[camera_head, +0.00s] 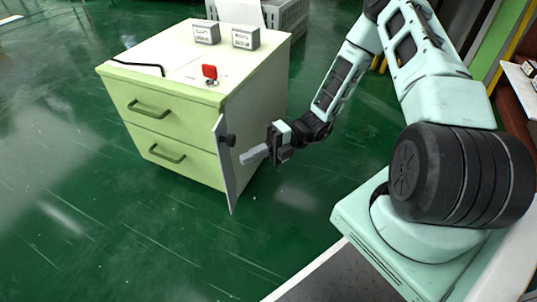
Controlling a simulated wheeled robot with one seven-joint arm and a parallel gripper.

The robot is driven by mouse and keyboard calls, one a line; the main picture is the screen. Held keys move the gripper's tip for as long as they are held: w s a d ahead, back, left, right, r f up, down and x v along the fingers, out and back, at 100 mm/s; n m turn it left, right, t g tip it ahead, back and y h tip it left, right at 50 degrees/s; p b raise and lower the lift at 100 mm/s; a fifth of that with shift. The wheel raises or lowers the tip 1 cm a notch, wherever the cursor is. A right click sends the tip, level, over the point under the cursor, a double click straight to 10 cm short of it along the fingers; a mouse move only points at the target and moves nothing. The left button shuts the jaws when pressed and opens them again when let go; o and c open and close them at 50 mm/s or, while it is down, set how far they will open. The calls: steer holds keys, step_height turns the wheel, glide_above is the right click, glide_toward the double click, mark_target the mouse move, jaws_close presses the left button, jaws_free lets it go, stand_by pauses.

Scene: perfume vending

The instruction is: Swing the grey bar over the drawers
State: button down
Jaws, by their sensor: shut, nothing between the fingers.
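The drawer cabinet (190,100) is pale green with a cream top and two drawers, the upper drawer (152,106) and the lower drawer (170,150), both closed with dark handles. The grey bar (226,172) is a tall flat upright panel at the cabinet's front right edge. It stands out from the front, with a dark knob (231,140) near its upper part, and leaves the drawer handles uncovered. My gripper (247,157) is shut and empty, just right of the bar, its tips pointing left toward it. I cannot tell whether they touch.
On the cabinet top are a red padlock-like item (209,73), two small grey labelled boxes (206,33) (245,38) and a black curved rod (140,65). A grey crate (285,18) stands behind. The green floor (110,235) in front and left is clear.

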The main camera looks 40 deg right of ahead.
steer(key=shift+w+a+b, duration=1.25)
steer(key=shift+w+a, duration=0.2)
steer(key=shift+a, duration=0.1)
steer(key=shift+r+p, duration=0.15)
steer(key=shift+p, duration=0.45)
